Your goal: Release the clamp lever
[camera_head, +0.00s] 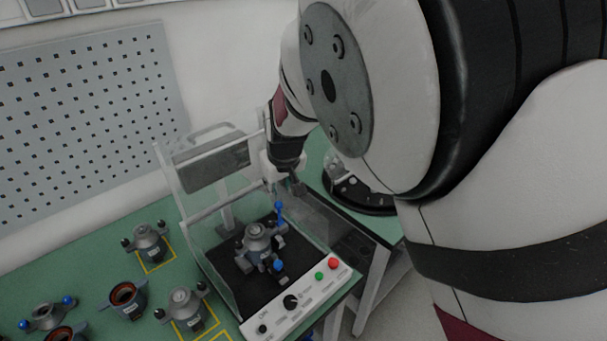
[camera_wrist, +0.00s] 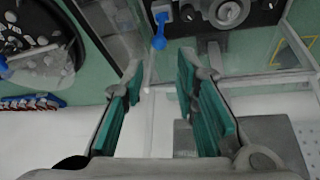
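A grey stator (camera_head: 257,242) sits on the black base inside the clear-walled test box. A blue-tipped clamp lever (camera_head: 279,212) stands upright behind it, and a second blue handle (camera_head: 278,266) is at its front. In the wrist view one blue lever (camera_wrist: 159,31) shows at the top, ahead of the fingers, with part of the grey stator (camera_wrist: 224,12) to its right. My gripper (camera_wrist: 161,78) is open and empty, its teal-padded fingers apart. In the head view my gripper (camera_head: 296,186) is above and behind the upright lever, with no visible contact; its fingers are partly hidden.
Clear panels (camera_head: 185,197) wall the box. A control panel (camera_head: 296,300) with a knob and green and red buttons is at its front. Several other stators (camera_head: 150,243) stand on the green table to the left. A round black tray (camera_wrist: 38,45) with pale pieces lies at the left.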

